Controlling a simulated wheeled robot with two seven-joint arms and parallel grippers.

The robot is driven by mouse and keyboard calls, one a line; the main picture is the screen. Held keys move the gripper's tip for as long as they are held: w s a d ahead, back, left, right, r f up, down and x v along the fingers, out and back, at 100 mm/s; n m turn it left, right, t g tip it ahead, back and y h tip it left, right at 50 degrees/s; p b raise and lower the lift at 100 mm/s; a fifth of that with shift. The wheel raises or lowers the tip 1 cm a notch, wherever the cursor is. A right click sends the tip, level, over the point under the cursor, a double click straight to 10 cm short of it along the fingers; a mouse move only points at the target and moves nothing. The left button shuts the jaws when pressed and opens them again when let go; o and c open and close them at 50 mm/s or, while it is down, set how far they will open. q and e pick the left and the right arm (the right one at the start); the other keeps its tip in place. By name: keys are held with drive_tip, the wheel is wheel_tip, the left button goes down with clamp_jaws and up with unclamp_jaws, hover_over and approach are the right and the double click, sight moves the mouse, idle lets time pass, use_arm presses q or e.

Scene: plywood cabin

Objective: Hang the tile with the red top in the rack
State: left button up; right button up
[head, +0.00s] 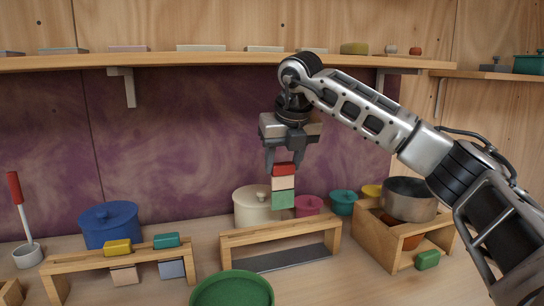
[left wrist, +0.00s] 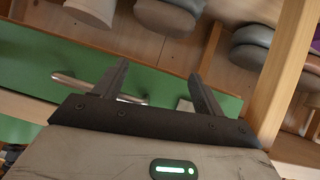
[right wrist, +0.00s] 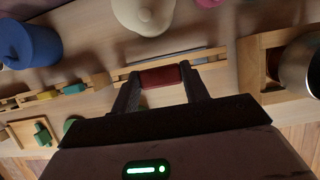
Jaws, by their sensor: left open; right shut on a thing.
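The tile with the red top (head: 283,170) has a cream middle and a green lower end. It hangs upright from my right gripper (head: 284,160), shut on its red top, above the middle wooden rack (head: 250,236) and apart from it. In the right wrist view the red top (right wrist: 160,77) lies between the fingers. The middle rack holds no tile that I can see. The left wooden rack (head: 78,261) carries a tile with a yellow top (head: 118,247) and one with a teal top (head: 166,240). My left gripper (left wrist: 158,75) is open and empty, outside the head view.
A cream pot (head: 252,206) stands behind the middle rack, and a blue pot (head: 110,224) behind the left one. A green bowl (head: 232,290) is in front. A wooden stand (head: 380,236) with a metal pot (head: 410,200) is at right. A shelf (head: 220,58) runs above.

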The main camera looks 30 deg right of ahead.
sight(285, 175)
drive_tip(key=shift+s+f+b, duration=0.35)
drive_tip(key=shift+f+b, duration=0.65)
drive_tip(key=shift+f, duration=0.05)
drive_tip(key=shift+f+b, duration=0.75)
drive_tip(key=shift+f, duration=0.05)
use_arm(q)
drive_tip(key=shift+s+d+f, duration=0.1)
drive_tip(key=shift+s+f, duration=0.15)
drive_tip(key=shift+f, duration=0.2)
drive_tip(key=shift+s+d+f, duration=0.1)
drive_tip(key=shift+s+f, duration=0.15)
drive_tip(key=shift+f, duration=0.2)
drive_tip(key=shift+r, duration=0.2)
use_arm(e)
drive_tip(key=shift+w, duration=0.2)
use_arm(q)
drive_tip(key=shift+f, duration=0.2)
use_arm(e)
drive_tip(key=shift+f, duration=0.25)
use_arm(q)
drive_tip(key=shift+f+b, duration=2.7)
drive_tip(key=shift+f, duration=0.05)
use_arm(e)
drive_tip(key=shift+f, duration=4.1)
drive_tip(key=o, duration=0.9)
